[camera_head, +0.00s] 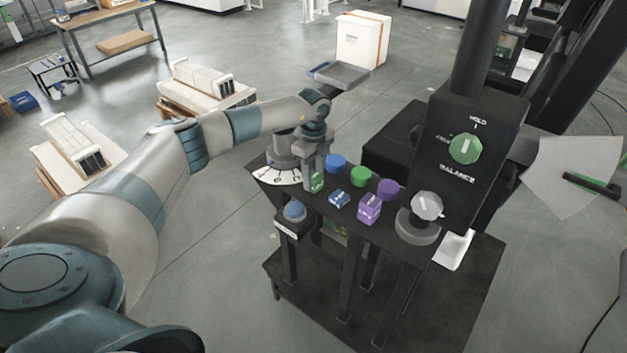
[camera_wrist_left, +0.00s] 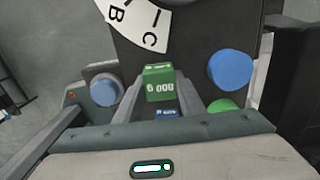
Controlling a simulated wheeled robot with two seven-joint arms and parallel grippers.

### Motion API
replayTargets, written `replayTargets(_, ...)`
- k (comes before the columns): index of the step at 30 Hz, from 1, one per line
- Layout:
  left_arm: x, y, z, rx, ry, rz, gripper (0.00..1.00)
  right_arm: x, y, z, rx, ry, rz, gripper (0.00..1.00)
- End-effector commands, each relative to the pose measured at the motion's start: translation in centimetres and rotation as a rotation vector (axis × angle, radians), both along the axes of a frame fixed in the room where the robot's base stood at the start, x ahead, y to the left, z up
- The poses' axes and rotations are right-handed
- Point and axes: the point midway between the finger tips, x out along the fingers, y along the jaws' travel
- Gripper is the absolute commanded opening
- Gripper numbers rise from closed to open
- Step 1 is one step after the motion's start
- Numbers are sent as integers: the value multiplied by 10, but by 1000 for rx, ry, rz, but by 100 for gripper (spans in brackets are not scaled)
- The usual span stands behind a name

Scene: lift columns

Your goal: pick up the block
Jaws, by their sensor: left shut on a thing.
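My left gripper (camera_head: 315,160) points down over the black stand's top and is shut on a green block (camera_head: 317,182). In the left wrist view the green block (camera_wrist_left: 158,83) sits between the two fingers, with white markings on its face. The fingers hide part of it in the head view, and I cannot tell whether it touches the surface. A blue block (camera_head: 340,199) and a purple block (camera_head: 369,208) stand to its right. The blue block also shows partly in the left wrist view (camera_wrist_left: 166,113). My right gripper is not in view.
The black stand (camera_head: 327,205) carries blue (camera_head: 336,162), green (camera_head: 361,176) and purple (camera_head: 388,188) round pieces, a blue button (camera_head: 294,211) and a lettered white dial (camera_head: 276,176). A tall black control box (camera_head: 462,185) with a green knob (camera_head: 465,148) rises at right.

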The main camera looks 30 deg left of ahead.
Motion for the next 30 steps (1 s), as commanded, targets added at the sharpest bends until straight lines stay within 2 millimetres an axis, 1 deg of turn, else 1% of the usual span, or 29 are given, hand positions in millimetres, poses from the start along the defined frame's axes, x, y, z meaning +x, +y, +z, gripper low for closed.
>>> replayTargets(8, 1, 0, 8, -1, -3, 0, 0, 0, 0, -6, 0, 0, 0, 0)
replayTargets(11, 1, 0, 16, -1, -5, 0, 0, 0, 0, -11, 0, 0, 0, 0)
replayTargets(17, 1, 0, 41, -1, -7, -2, 0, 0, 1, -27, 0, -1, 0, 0)
replayTargets(18, 1, -9, 44, -1, -4, -4, 0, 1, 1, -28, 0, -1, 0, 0)
replayTargets(30, -6, -77, 84, -1, -5, -4, 0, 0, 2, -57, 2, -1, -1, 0)
